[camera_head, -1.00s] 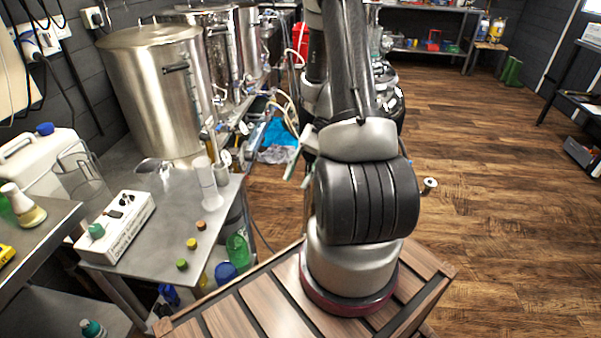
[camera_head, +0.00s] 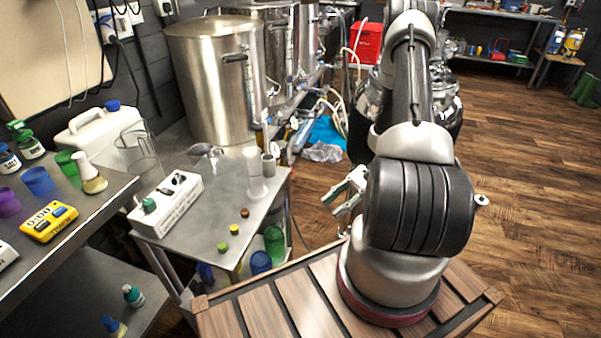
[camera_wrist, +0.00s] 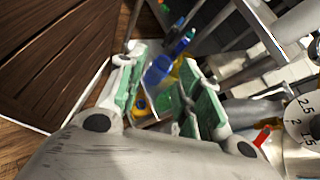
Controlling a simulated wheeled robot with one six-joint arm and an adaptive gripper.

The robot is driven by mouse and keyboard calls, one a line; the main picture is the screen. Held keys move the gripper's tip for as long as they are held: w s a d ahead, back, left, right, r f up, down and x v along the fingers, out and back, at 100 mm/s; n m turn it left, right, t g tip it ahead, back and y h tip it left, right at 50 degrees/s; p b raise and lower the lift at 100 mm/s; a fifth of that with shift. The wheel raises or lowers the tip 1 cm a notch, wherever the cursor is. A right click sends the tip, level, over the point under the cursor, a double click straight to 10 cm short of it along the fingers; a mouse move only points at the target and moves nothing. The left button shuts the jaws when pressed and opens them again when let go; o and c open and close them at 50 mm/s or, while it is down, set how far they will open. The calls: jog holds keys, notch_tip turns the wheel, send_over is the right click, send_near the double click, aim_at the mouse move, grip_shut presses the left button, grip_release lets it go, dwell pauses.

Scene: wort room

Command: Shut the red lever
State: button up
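A small red lever (camera_wrist: 262,137) shows at the lower right of the wrist view, beside a white round dial with numbers (camera_wrist: 306,115). What the lever is mounted on is largely hidden behind my gripper's body. I cannot make out the red lever in the head view. My gripper (camera_wrist: 165,82) is open and empty, its green-padded fingers spread apart in the wrist view. The lever lies to the right of the fingers, apart from them. In the head view my gripper (camera_head: 345,190) hangs beside my arm, right of the steel table.
A steel table (camera_head: 215,215) bears a white control box (camera_head: 168,203) and small coloured caps. A large steel kettle (camera_head: 215,85) stands behind, with more vessels and hoses beyond. A side bench (camera_head: 110,195) is at left. Wooden floor (camera_head: 520,200) is open at right.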

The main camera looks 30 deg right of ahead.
jog(key=w+f+m+t+y, duration=0.2)
jog(key=w+f+m+t, duration=0.1)
jog(key=w+f+t, duration=0.3)
jog(key=m+t+h, duration=0.1)
jog(key=t+h, duration=0.1)
jog(key=t, duration=0.5)
send_near(293, 171)
jog(key=a, duration=0.1)
jog(key=x, duration=0.8)
jog(key=shift+w+r, duration=0.1)
jog(key=shift+w, duration=0.1)
grip_shut()
